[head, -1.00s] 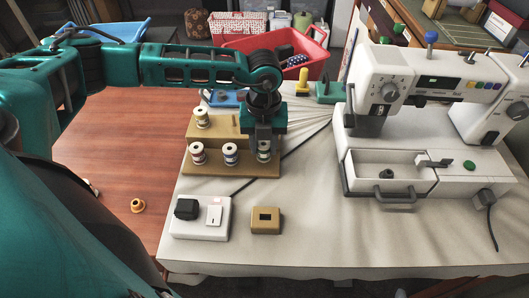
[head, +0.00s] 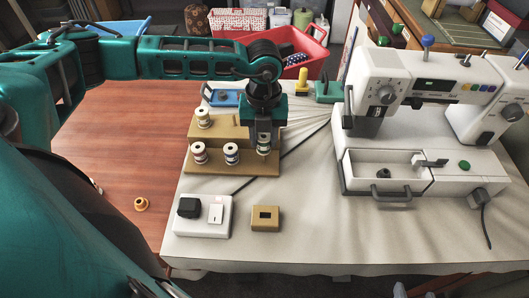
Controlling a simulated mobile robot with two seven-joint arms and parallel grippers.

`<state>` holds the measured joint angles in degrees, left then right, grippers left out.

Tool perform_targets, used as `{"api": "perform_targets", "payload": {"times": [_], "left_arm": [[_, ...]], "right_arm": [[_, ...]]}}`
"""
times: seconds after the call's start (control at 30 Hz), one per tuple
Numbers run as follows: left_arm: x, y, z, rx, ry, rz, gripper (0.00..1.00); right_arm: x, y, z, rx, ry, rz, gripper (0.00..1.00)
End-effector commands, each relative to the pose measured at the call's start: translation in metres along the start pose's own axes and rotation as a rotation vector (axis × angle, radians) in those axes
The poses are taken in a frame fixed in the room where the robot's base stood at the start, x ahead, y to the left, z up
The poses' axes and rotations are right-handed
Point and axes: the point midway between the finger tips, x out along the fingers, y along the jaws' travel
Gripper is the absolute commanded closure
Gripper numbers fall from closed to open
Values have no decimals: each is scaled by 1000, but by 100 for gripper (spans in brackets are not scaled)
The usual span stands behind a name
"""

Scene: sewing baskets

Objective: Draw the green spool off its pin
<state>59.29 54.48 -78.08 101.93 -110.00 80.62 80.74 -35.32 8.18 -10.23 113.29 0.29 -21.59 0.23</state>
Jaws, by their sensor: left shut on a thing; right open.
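The green spool (head: 264,150) is at the right end of the front step of the tan stepped spool stand (head: 262,170). My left gripper (head: 264,140) comes down from above and is shut on this spool, its fingers covering much of it. The spool sits slightly higher than its neighbours and looks upright. Its pin is hidden, so I cannot tell whether the spool is clear of it. A red-banded spool (head: 199,154) and a blue-banded spool (head: 231,154) stand on the same step. Another spool (head: 203,118) stands on the upper step. My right gripper is not in view.
A white sewing machine (head: 400,120) with an open drawer (head: 385,170) stands right of the stand. In front are a white switch box (head: 203,216) and a tan block (head: 265,219). A blue tray (head: 222,96) and red basket (head: 310,50) lie behind. Cloth at front right is clear.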

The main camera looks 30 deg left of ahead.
Motion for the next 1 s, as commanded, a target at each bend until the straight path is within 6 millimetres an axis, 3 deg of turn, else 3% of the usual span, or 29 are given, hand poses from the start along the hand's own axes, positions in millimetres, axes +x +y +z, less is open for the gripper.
{"api": "perform_targets", "payload": {"times": [0.23,0.7,1.0], "left_arm": [[-6,0,0,0,0,-1,100],[-40,0,0,-1,0,0,100],[-40,0,0,1,0,0,100]], "right_arm": [[-2,0,-4,0,0,0,43],[-17,0,-25,0,1,0,43],[-17,1,-24,-3,0,0,43]]}}
